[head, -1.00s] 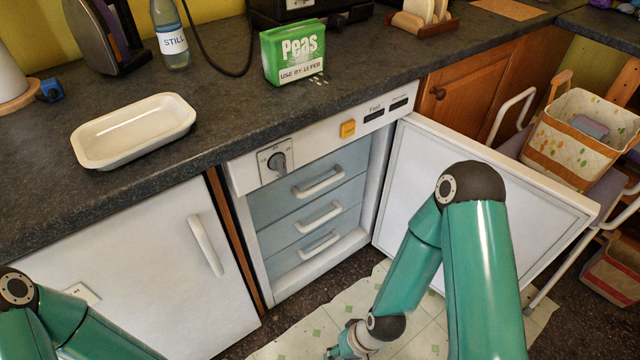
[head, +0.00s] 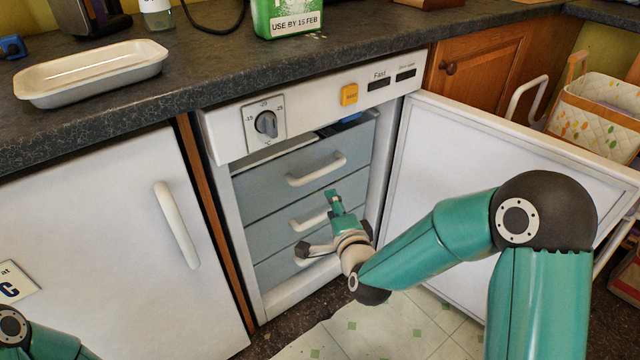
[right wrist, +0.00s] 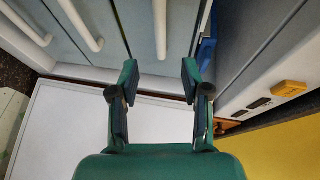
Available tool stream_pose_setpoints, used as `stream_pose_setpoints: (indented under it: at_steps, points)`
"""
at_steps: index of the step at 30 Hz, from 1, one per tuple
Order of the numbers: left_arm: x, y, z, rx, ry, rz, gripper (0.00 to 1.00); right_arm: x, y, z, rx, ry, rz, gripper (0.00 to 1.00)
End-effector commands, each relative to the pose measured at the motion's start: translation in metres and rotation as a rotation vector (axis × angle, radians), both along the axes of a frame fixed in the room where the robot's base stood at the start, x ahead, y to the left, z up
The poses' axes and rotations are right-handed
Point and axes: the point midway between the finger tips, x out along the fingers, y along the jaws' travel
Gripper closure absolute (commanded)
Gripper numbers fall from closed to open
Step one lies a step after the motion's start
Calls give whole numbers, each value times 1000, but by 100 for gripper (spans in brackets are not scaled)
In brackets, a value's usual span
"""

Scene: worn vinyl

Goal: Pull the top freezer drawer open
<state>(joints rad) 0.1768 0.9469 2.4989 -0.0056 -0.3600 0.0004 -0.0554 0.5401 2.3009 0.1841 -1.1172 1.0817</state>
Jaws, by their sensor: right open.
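The white freezer stands with its door open to the right. My right gripper (head: 319,222) is open and empty in front of the lower drawers, below that handle, and partly covers the middle handle. In the right wrist view, the top handle (right wrist: 160,28) lies beyond the gap between the open fingertips (right wrist: 159,76), not gripped. Only part of my left arm shows at the lower left; its gripper is out of view.
The open freezer door (head: 445,155) stands to the right, behind my right arm. A blue item (head: 351,118) shows inside the top drawer. A closed white door (head: 110,235) is on the left. The counter above holds a white tray (head: 90,75) and a green peas packet (head: 287,17).

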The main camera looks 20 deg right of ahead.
Motion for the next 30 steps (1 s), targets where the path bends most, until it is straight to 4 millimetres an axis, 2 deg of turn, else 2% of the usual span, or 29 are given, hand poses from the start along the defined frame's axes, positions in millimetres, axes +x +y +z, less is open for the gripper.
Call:
stream_pose_setpoints:
  at_steps: [5,21,30]
  points:
    - [0,0,-2,0,-1,0,60,20,-1,-3,2,-3,-2,53]
    - [0,0,-21,0,0,0,60,125,-6,-25,0,0,-1,53]
    - [0,0,-26,0,0,0,60,157,-8,-30,0,1,0,53]
